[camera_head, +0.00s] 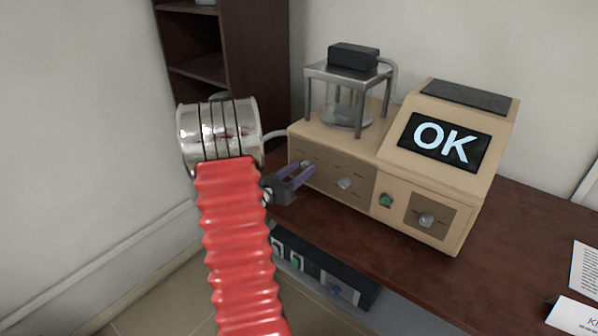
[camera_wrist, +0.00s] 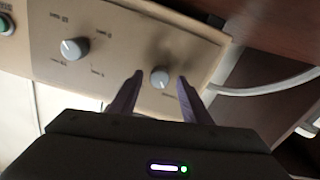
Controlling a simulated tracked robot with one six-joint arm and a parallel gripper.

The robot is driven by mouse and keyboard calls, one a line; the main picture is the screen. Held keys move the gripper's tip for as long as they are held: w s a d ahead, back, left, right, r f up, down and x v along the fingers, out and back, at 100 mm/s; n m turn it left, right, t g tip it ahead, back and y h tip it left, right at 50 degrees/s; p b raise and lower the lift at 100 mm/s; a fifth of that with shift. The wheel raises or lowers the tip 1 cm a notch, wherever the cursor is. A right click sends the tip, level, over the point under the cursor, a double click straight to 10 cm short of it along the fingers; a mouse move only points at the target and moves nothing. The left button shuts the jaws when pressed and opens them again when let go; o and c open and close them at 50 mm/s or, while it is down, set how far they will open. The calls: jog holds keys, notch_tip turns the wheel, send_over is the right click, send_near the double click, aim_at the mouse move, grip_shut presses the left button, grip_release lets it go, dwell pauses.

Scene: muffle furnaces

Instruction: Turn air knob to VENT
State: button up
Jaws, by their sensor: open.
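The beige instrument (camera_head: 335,205) stands on the table, with grey knobs on its brown front panels. My gripper (camera_head: 306,170) is open at the left end of this front. In the wrist view, which looks upside down, the leftmost knob (camera_wrist: 160,77) lies between my two purple fingers, with a gap on both sides. A second grey knob (camera_wrist: 74,48) with small labels around it is farther left; it also shows in the head view (camera_head: 345,183). The labels are too small to read, so I cannot tell which knob is the air knob.
A green button (camera_head: 386,200) and another knob (camera_head: 427,219) are to the right, below a screen (camera_head: 442,143) reading OK. A glass chamber (camera_head: 348,95) stands on top. A dark unit (camera_head: 320,275) sits under the table edge. A pale hose (camera_wrist: 270,88) runs beside the instrument.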

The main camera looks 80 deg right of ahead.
jog(key=shift+c, duration=0.6)
jog(key=c, duration=0.9)
